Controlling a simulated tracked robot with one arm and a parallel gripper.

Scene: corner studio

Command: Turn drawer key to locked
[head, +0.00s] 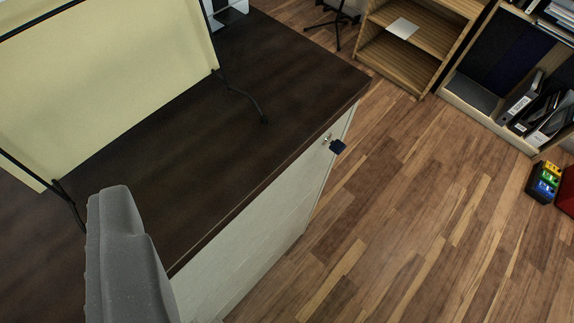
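The drawer key (338,147) has a dark blue head and sticks out from the upper front of the white drawer cabinet (255,235), near its far right end. A small metallic lock (327,139) shows beside it. The key is small in view, and I cannot tell which way it is turned. My gripper (122,235) shows as a grey finger shape at the lower left, over the dark desk top (215,140). It is well apart from the key. I cannot see a gap between two fingers.
A cream panel (110,80) on black wire legs stands on the desk at left. A wooden shelf (420,40) and a bookcase with binders (540,105) stand at the back right. A colourful box (545,182) sits at the right edge. The wooden floor (420,230) before the cabinet is clear.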

